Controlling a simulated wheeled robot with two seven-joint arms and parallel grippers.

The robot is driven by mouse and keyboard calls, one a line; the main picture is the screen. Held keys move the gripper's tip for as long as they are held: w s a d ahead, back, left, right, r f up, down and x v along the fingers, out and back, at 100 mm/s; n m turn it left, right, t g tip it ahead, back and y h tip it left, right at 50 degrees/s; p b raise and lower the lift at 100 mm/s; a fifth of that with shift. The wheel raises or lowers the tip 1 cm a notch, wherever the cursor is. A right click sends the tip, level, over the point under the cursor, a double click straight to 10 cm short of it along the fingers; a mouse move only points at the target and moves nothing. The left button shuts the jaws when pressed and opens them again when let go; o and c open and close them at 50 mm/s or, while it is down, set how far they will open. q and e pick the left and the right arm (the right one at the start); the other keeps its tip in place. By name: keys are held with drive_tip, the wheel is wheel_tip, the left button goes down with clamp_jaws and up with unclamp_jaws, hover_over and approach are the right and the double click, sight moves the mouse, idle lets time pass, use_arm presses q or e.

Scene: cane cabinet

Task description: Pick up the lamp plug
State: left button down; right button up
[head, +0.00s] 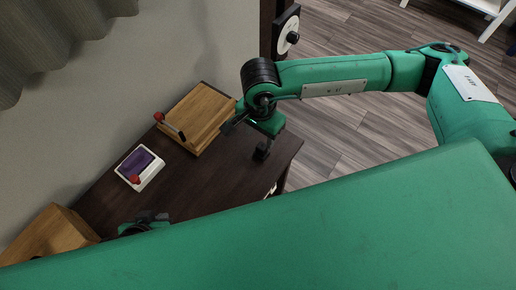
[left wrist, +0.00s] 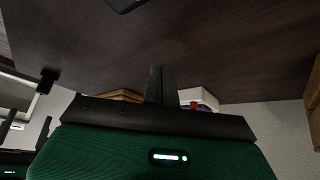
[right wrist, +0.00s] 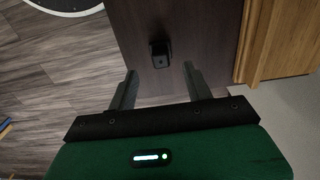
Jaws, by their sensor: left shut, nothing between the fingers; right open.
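The lamp plug is a small black block (head: 262,151) standing on the dark table near its right edge. In the right wrist view the plug (right wrist: 160,54) lies just beyond and between the fingertips, untouched. My right gripper (right wrist: 159,73) is open and empty, close above the table. In the left wrist view a small black block (left wrist: 46,80), seemingly the plug, shows at the far left. My left gripper (left wrist: 161,70) is shut and empty. In the head view it (head: 146,222) is low over the near part of the table, partly hidden by my arm.
A wooden box (head: 205,112) with a red-tipped lever and a white box (head: 150,174) with a purple top stand at the wall side. Another wooden box (head: 48,234) is at lower left. The dark table (head: 205,183) is bare between them and the plug.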

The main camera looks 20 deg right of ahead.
sight(261, 147)
wheel_tip(261, 147, down, 4)
drive_tip(key=shift+r, duration=0.25)
drive_tip(key=shift+w+d+f, duration=0.1)
drive_tip(key=shift+d+f, duration=0.05)
drive_tip(key=shift+f, duration=1.2)
drive_tip(key=shift+w+d+f, duration=0.1)
drive_tip(key=shift+d+f, duration=0.05)
drive_tip(key=shift+f, duration=1.2)
drive_tip(key=c, duration=0.9)
